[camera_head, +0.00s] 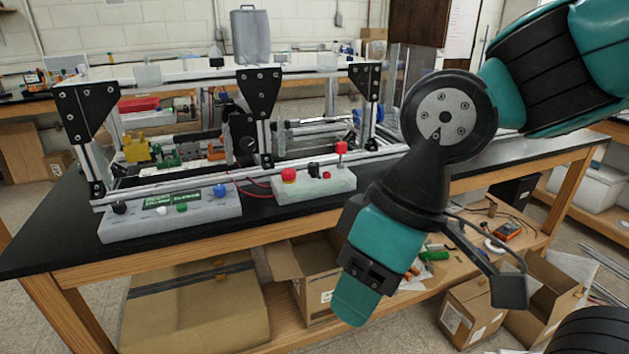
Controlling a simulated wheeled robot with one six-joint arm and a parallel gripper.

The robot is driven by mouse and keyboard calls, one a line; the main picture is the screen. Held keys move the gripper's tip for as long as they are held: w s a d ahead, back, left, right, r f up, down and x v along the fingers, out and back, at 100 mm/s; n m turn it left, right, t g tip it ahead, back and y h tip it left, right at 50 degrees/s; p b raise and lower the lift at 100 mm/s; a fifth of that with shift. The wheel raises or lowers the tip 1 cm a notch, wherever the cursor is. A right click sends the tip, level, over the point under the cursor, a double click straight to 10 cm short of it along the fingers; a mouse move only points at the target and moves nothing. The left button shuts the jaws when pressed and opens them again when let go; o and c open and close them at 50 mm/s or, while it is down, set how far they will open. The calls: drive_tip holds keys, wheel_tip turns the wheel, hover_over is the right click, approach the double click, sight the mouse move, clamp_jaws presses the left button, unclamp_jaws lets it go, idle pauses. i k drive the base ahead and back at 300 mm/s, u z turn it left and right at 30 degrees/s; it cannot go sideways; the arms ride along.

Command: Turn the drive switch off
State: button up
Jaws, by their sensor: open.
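Two pale control boxes stand along the front edge of the black bench top. The left box (172,222) carries a black knob (120,207), white and green buttons, a blue knob (220,190) and a green label. The right box (316,185) carries a large red button (289,175), a black knob (313,169), a small red button and a raised red-topped part (341,148). I cannot tell which control is the drive switch, or its position. My gripper (357,300) points down in front of the bench, right of and nearer than the right box, apart from it. Its fingertips are not clearly separate.
An aluminium extrusion frame (210,182) with black corner plates (259,100) stands behind the boxes. The bench top (40,235) is clear at left. Below, open cardboard boxes (470,310) and loose tools lie on the lower shelf.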

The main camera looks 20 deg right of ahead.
sight(313, 166)
drive_tip(key=z, duration=0.55)
drive_tip(key=k, duration=0.6)
drive_tip(key=z, duration=0.7)
drive_tip(key=i, duration=0.6)
drive_tip(key=u, duration=0.85)
drive_tip(key=i, duration=0.85)
drive_tip(key=u, duration=0.95)
